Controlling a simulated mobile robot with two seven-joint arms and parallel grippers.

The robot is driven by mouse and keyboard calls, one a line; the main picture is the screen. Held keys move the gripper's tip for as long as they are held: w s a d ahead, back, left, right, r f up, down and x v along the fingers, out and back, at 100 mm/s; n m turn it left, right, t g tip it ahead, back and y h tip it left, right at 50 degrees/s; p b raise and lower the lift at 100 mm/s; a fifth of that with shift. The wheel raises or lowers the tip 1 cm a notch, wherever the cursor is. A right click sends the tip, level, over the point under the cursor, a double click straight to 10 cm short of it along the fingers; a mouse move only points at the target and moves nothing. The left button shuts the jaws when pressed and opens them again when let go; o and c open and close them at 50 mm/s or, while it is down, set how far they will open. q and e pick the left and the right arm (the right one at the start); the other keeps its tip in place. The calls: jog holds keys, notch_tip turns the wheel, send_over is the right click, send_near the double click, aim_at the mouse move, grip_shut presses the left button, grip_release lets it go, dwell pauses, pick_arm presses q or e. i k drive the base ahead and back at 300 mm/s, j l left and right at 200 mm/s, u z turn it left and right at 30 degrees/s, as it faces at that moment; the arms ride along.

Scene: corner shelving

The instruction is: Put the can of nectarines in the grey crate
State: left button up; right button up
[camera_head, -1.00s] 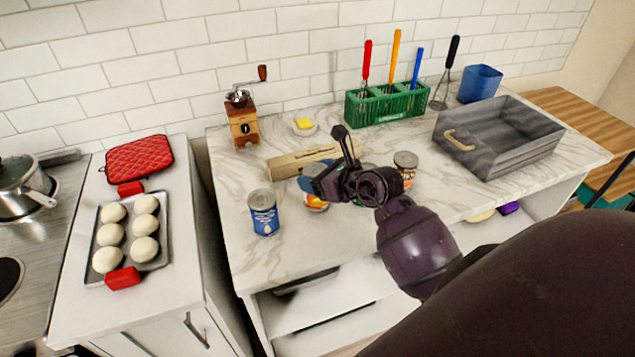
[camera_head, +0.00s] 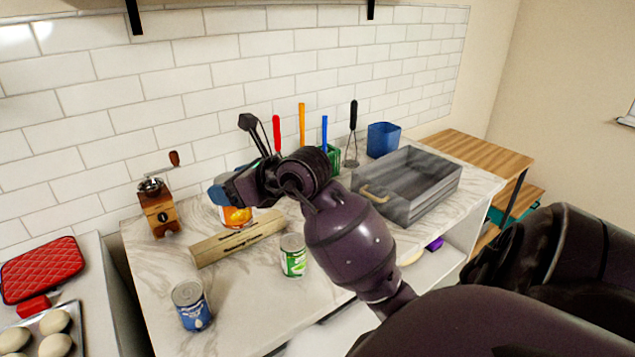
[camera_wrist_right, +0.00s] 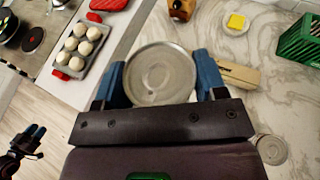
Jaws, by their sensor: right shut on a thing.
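The can of nectarines, with an orange fruit label (camera_head: 237,216), is held up above the counter in my right gripper (camera_head: 225,192). In the right wrist view, its round metal lid (camera_wrist_right: 158,74) sits between the two blue fingers, which are shut on its sides. My arm hides part of the can in the head view. The grey crate (camera_head: 425,203) stands to the right on the counter, apart from the can, with a tan handle on its near side. My left gripper (camera_wrist_right: 32,136) shows small at the left of the right wrist view; its opening is unclear.
A long wooden box (camera_head: 238,240), a green-labelled can (camera_head: 293,258) and a blue can (camera_head: 192,308) stand on the marble counter. A coffee grinder (camera_head: 158,209), a green utensil holder (camera_head: 333,160) and a blue cup (camera_head: 383,139) are along the back.

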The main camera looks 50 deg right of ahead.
aim_at(407, 181)
jog(key=l, duration=0.95)
jog(key=k+l, duration=0.1)
jog(key=l, duration=0.85)
jog(key=k+l, duration=0.1)
jog(key=l, duration=0.9)
